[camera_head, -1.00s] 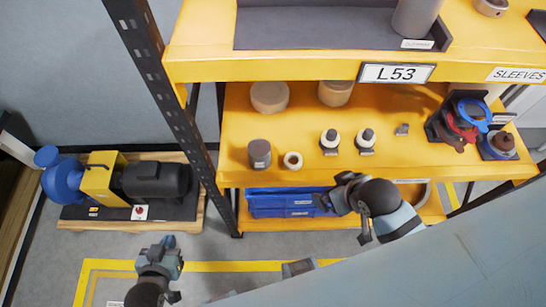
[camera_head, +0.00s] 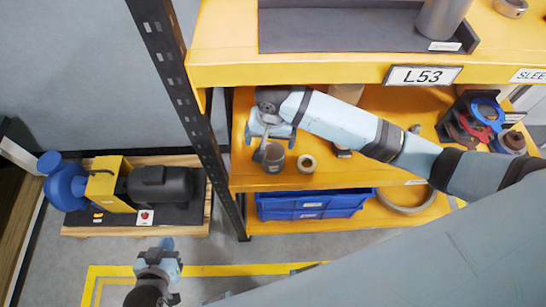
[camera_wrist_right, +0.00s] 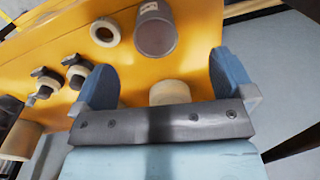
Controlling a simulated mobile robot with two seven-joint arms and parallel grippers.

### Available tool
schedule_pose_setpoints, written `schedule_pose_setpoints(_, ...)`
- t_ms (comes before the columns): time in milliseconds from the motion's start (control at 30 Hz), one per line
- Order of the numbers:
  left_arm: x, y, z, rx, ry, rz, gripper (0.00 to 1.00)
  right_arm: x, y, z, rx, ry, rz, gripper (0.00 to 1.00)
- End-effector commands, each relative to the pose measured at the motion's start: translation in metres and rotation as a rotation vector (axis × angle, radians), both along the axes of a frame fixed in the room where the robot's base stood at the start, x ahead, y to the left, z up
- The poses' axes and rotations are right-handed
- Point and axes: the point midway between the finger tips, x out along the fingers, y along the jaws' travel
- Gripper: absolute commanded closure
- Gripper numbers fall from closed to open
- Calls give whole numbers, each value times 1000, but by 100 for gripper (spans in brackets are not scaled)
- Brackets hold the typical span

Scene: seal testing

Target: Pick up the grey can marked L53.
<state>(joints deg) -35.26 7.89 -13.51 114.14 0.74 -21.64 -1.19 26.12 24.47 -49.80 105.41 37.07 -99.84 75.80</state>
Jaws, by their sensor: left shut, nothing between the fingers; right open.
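A dark grey can (camera_head: 273,158) stands on the middle yellow shelf near its left end; it also shows in the right wrist view (camera_wrist_right: 155,32). No L53 mark is readable on it; the L53 sign (camera_head: 423,76) is on the front edge of the shelf above. A larger grey cylinder (camera_head: 442,18) stands on the top shelf. My right gripper (camera_head: 268,136) is open over the middle shelf, just behind the dark can and partly overlapping it in the head view. In the wrist view the can is beyond the fingers, not between them. My left gripper (camera_head: 165,246) is shut and empty over the floor.
A pale ring (camera_head: 306,163) sits right beside the can. A tan cylinder (camera_wrist_right: 170,92) shows between the right fingers in the wrist view. The upper shelf (camera_head: 320,71) overhangs the middle one. Blue crates (camera_head: 310,204) are below. A rack post (camera_head: 205,150) stands left.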

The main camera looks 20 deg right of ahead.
Motion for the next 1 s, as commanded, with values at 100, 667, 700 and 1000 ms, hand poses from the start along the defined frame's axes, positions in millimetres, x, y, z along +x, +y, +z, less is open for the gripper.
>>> schedule_pose_setpoints(100,0,1,0,1,0,1,100,13,-8,1,-39,14,-61,0)
schedule_pose_setpoints(667,1,1,2,2,-3,1,100,17,-11,-80,-50,20,-84,0)
schedule_pose_setpoints(700,1,1,2,2,-3,1,100,17,-11,-83,-49,19,-84,0)
schedule_pose_setpoints(1000,1,2,8,3,-5,1,100,20,-15,-117,-51,20,-84,0)
